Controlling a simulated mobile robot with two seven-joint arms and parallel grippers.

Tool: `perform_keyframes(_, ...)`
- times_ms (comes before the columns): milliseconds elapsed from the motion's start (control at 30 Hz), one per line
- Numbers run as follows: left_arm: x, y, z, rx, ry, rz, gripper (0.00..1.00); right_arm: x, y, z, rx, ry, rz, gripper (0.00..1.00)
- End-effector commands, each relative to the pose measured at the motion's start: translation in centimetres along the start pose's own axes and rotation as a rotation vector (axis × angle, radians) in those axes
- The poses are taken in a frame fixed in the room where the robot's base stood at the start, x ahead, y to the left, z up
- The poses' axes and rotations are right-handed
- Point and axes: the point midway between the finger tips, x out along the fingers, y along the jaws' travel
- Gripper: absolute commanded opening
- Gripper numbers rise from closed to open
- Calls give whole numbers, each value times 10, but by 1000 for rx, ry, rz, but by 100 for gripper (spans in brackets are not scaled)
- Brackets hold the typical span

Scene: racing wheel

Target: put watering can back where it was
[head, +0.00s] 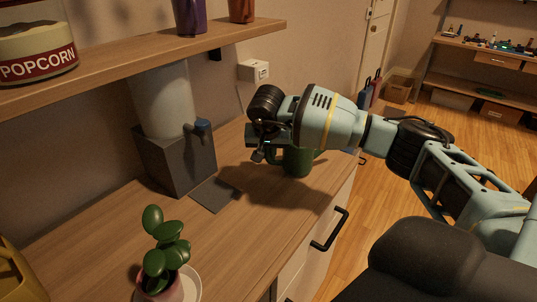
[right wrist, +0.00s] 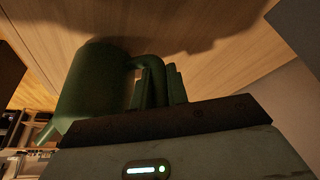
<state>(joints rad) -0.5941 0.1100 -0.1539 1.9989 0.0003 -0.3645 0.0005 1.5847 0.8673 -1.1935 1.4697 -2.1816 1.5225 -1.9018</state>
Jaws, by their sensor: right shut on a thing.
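The green watering can (head: 297,161) is at the far part of the wooden counter, partly hidden behind my right gripper (head: 266,150). My right gripper is shut on the can's handle (right wrist: 150,62). In the right wrist view, the can's body (right wrist: 92,85) is left of the fingers, with its spout pointing to the lower left. The can looks roughly upright in the head view. I cannot tell whether its base touches the counter or is just above it. My left gripper is not in view.
A dark grey water dispenser (head: 176,160) with a flat drip tray (head: 214,194) stands left of the can. A potted plant (head: 165,245) is nearer. A shelf (head: 150,64) overhangs the counter (head: 245,215). A drawer handle (head: 330,230) sticks out in front.

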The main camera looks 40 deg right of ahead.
Motion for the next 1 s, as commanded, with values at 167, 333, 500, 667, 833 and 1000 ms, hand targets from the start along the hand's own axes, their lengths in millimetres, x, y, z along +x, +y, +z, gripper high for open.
perform_keyframes(167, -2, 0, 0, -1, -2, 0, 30, 10, 0, 4, 1, 3, -2, 0)
perform_keyframes(333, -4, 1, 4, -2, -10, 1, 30, 10, 0, 4, 1, 3, -1, 0)
perform_keyframes(500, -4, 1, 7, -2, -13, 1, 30, 14, 0, 5, 1, 2, 0, 0)
perform_keyframes(667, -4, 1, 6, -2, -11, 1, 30, 13, 0, 5, 2, 2, 0, 37)
perform_keyframes(833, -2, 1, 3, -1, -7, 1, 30, 13, 0, 5, 2, 2, 0, 38)
perform_keyframes(1000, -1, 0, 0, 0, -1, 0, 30, 11, 0, 4, 2, 3, -1, 38)
